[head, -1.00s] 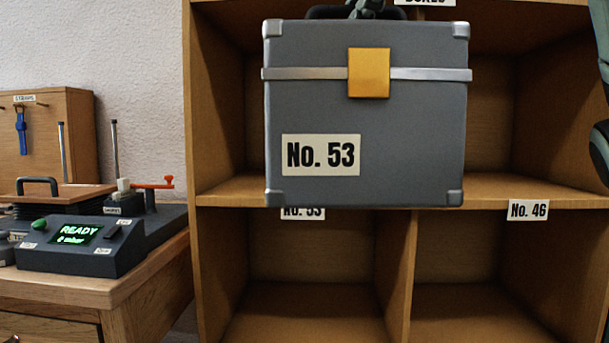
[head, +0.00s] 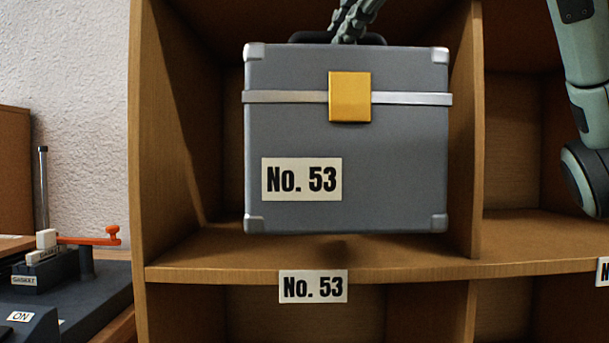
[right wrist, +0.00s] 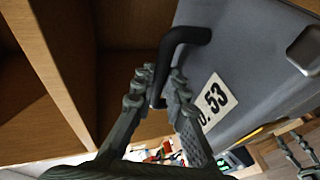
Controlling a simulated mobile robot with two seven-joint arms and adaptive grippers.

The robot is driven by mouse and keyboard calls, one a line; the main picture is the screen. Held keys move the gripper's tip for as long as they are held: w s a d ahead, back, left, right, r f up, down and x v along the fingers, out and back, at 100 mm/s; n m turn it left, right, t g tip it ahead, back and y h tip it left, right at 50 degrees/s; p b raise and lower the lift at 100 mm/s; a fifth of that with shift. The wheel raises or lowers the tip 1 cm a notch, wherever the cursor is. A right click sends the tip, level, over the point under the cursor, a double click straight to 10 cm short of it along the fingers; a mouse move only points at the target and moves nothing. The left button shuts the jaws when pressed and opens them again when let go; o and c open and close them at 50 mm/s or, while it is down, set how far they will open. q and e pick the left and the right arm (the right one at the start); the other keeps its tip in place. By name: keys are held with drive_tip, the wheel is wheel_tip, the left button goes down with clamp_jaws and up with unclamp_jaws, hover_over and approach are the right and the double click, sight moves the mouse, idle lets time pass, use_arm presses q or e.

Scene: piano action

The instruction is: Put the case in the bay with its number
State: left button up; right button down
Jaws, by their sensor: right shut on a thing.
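The grey case (head: 390,165) has a yellow latch, a silver band and a "No. 53" label. It hangs upright at the upper left bay (head: 215,250), whose edge tag (head: 313,287) also reads No. 53. Its base is above the bay floor, with a shadow below; how deep it is cannot be told. My right gripper (head: 352,20) is shut on the black handle, seen closely in the right wrist view (right wrist: 160,95). A small gripper shape, likely my left one (right wrist: 298,152), shows at that view's lower right; its jaw state is unclear.
A divider (head: 465,130) stands close right of the case, with an empty bay (head: 525,150) beyond. The cabinet's left side wall (head: 140,150) leaves more room. A bench with a dark device and red lever (head: 95,239) is at left. My arm hangs at right.

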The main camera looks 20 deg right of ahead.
drive_tip(key=shift+r, duration=0.15)
drive_tip(key=shift+w, duration=0.25)
use_arm(q)
drive_tip(key=s+a+f+g+y+p, duration=0.35)
drive_tip(key=a+f+g, duration=0.3)
drive_tip(key=f, duration=0.35)
use_arm(e)
drive_tip(key=w+d+b, duration=0.1)
drive_tip(key=w+d, duration=0.2)
drive_tip(key=w, duration=0.6)
drive_tip(key=w+d, duration=0.2)
drive_tip(key=w, duration=0.7)
use_arm(q)
drive_tip(key=w+d+r+t+h+b, duration=0.1)
drive_tip(key=w+d+r+t+h, duration=0.1)
drive_tip(key=r, duration=0.4)
drive_tip(key=shift+w+d+t+b, duration=0.3)
drive_tip(key=shift+w+d+t, duration=0.35)
drive_tip(key=shift+d+t, duration=0.55)
use_arm(e)
wheel_tip(320, 180, down, 7)
drive_tip(key=shift+w+d, duration=0.25)
drive_tip(key=shift+w, duration=0.1)
use_arm(q)
drive_tip(key=shift+r, duration=0.1)
